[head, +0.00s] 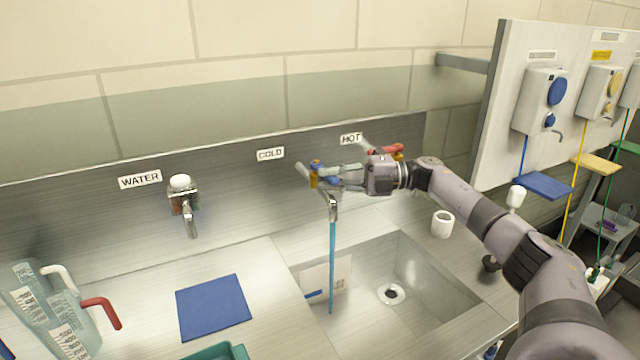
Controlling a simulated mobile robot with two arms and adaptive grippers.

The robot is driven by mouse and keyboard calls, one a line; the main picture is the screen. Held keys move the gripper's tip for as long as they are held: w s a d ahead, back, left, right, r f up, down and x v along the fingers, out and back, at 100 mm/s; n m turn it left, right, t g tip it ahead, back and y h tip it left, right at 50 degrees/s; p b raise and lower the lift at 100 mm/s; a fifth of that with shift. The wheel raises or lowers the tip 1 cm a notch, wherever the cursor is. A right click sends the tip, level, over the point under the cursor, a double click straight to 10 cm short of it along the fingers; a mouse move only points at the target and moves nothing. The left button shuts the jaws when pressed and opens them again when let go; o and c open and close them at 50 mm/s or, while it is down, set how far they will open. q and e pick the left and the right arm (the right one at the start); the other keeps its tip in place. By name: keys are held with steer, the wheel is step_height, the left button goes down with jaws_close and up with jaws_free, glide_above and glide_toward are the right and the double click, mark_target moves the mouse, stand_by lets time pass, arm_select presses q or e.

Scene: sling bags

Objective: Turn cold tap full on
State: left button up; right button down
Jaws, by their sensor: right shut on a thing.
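The cold tap (315,176) is on the steel backsplash under the COLD label (270,154), with a blue lever and a brass-coloured body. My right gripper (343,174) reaches in from the right and is shut on the tap's blue lever, partly hiding it. A blue stream of water (332,265) runs from the spout (333,208) down into the sink. The red hot tap handle (386,149) shows just behind my right gripper, under the HOT label (351,139). My left gripper is not in view.
The steel sink (435,276) has a drain (391,293). A white cup (442,224) stands right of it. A separate WATER tap (182,195), a blue mat (212,306) and jugs (60,315) are on the left. A dispenser panel (510,75) stands at right.

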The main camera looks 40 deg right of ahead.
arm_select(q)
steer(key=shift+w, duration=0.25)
arm_select(e)
steer(key=shift+f, duration=0.1)
steer(key=c, duration=1.6)
jaws_free()
steer(key=shift+d, duration=0.1)
steer(key=v, duration=1.1)
steer(key=shift+s+d, duration=0.25)
steer(key=shift+d, duration=0.1)
